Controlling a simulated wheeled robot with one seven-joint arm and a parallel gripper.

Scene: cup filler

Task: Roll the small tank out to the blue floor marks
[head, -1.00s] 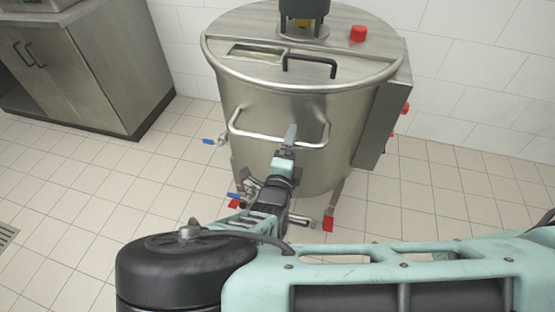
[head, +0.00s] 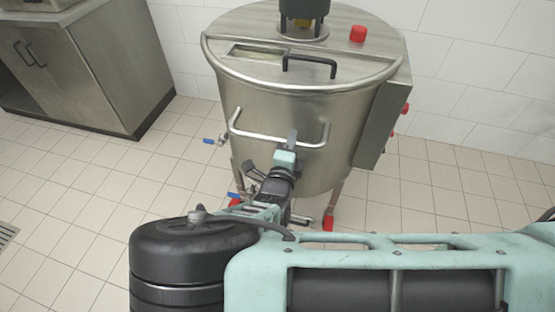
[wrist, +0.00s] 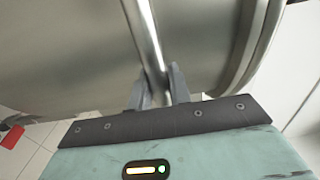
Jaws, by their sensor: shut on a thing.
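The small tank (head: 285,112) is a round steel vessel on legs, upright in the middle of the head view. A bent steel handle bar (head: 250,138) runs across its front. My gripper (head: 292,138) is at the right part of this bar. In the wrist view, the two fingers of my gripper (wrist: 160,88) are shut on the bar (wrist: 146,32), one on each side. Red pieces (head: 328,223) show at the feet of the legs; the rest of the underside is partly hidden by my arm. No blue floor marks show.
A steel cabinet (head: 85,75) stands at the left. A white tiled wall (head: 480,80) is close behind the tank. Blue-handled valves (head: 209,141) stick out at the tank's lower left. The tiled floor (head: 110,190) left and front is clear, with a drain grate (head: 6,234) at the left edge.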

